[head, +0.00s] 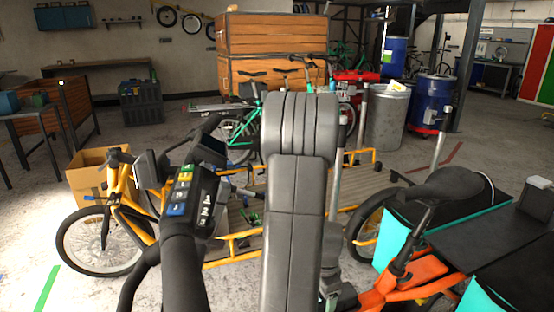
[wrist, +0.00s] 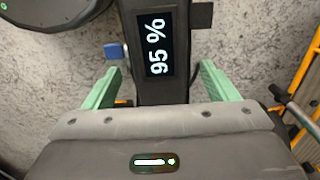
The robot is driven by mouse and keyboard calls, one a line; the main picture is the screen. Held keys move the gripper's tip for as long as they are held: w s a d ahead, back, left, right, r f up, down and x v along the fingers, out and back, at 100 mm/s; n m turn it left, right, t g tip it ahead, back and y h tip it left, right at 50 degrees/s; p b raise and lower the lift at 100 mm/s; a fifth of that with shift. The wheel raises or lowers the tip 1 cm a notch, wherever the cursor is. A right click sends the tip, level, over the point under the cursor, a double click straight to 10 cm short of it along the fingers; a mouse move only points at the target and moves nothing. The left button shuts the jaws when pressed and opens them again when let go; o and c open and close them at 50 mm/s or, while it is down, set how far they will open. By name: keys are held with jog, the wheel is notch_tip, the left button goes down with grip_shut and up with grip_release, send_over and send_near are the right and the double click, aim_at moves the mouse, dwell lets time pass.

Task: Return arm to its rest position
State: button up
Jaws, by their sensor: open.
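My arm (head: 297,200) stands upright in the middle of the head view, its grey links folded at the top. My gripper (wrist: 160,68) shows in the wrist view with its two green fingers wide apart, one on each side of a dark bar. A display (wrist: 155,43) reading 95 % sits on that bar. Nothing is pinched between the fingers; I cannot tell how far the bar lies beyond them. In the head view I cannot make out the gripper clearly.
A yellow cargo bike (head: 125,205) with a slatted bed stands behind my arm. An orange bike (head: 400,285) with turquoise-sided boxes is close at right. A cardboard box (head: 88,180) is at left. A wooden crate (head: 265,50), blue drum (head: 432,100) and grey bin (head: 388,118) stand farther back.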

jog(key=shift+r+p, duration=1.8)
jog(key=shift+r, duration=1)
